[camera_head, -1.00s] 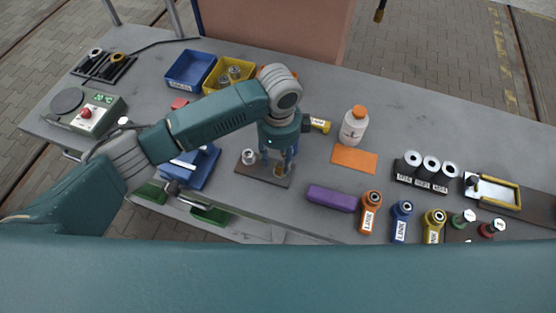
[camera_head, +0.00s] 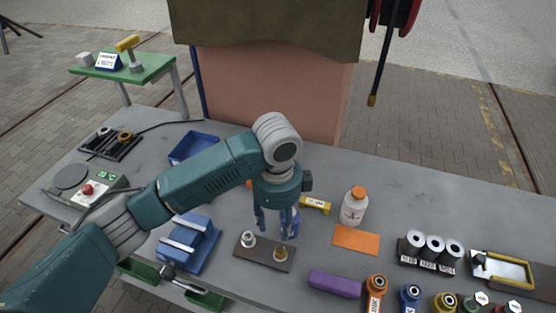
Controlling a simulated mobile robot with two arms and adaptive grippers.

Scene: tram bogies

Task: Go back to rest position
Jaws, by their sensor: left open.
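My left gripper (camera_head: 277,222) points down over the grey workbench, a little above and behind a small brown plate (camera_head: 265,254). Its fingers are apart and I see nothing held between them. The plate carries a silvery fitting (camera_head: 248,239) on its left and a brass one (camera_head: 280,254) on its right. A blue thing shows partly behind the fingers; I cannot tell what it is. My right gripper is not in view.
A blue vise-like block (camera_head: 187,243) stands left of the plate. A white bottle with orange cap (camera_head: 354,207), an orange pad (camera_head: 356,239), a purple block (camera_head: 334,284) and black holders with white rolls (camera_head: 430,251) lie to the right. The bench's back right is clear.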

